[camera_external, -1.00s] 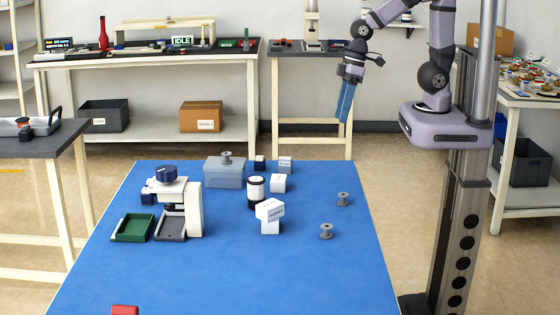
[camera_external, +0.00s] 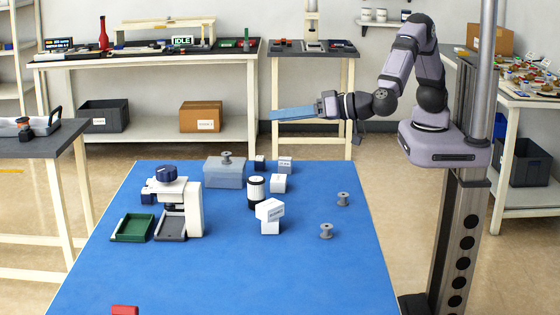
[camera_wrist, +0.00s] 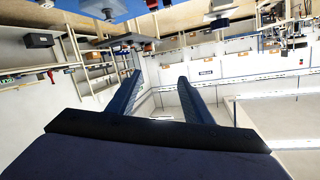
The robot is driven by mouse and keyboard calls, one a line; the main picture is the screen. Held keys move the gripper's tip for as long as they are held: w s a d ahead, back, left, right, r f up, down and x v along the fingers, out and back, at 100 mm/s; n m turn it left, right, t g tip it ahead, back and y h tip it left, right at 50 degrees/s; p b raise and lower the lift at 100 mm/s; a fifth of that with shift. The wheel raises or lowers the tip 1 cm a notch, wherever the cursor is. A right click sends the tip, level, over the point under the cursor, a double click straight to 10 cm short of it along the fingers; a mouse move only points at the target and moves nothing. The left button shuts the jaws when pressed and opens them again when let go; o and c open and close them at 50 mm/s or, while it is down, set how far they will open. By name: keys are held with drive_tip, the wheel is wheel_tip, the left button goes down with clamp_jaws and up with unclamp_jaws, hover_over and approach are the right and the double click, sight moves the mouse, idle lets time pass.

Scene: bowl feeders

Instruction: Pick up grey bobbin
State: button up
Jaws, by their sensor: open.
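Several grey bobbins are in the external view. One grey bobbin (camera_external: 343,199) stands upright on the right part of the blue table (camera_external: 230,285). A second grey bobbin (camera_external: 326,231) stands a little nearer the camera. A third grey bobbin (camera_external: 226,158) sits on top of the grey box (camera_external: 224,176) at the back. My gripper (camera_external: 273,115) is raised well above the table's back edge, pointing left, with blue fingers. In the wrist view my gripper (camera_wrist: 157,88) is open, with nothing between its fingers. It is apart from all the bobbins.
A black and white canister (camera_external: 256,192) and stacked white boxes (camera_external: 269,211) stand mid-table. The front right of the table is clear.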

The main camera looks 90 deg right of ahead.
sight(346, 196)
drive_tip(key=s+f+m+g+h+b, duration=0.1)
drive_tip(key=s+f+g+h, duration=0.2)
drive_tip(key=s, duration=0.6)
drive_tip(key=s+f+m+g+h+b, duration=0.1)
drive_tip(key=s+f+h, duration=0.3)
drive_tip(key=s, duration=0.5)
drive_tip(key=shift+h, duration=0.4)
drive_tip(key=f, duration=1)
drive_tip(key=d+f, duration=0.1)
drive_tip(key=f, duration=0.4)
drive_tip(key=shift+s+f, duration=0.15)
drive_tip(key=shift+f, duration=0.75)
drive_tip(key=shift+p+x, duration=0.8)
drive_tip(key=shift+x, duration=0.65)
drive_tip(key=shift+p+x, duration=0.9)
drive_tip(key=shift+x, duration=1.3)
drive_tip(key=shift+c, duration=0.7)
drive_tip(key=shift+r, duration=0.1)
drive_tip(key=c, duration=1)
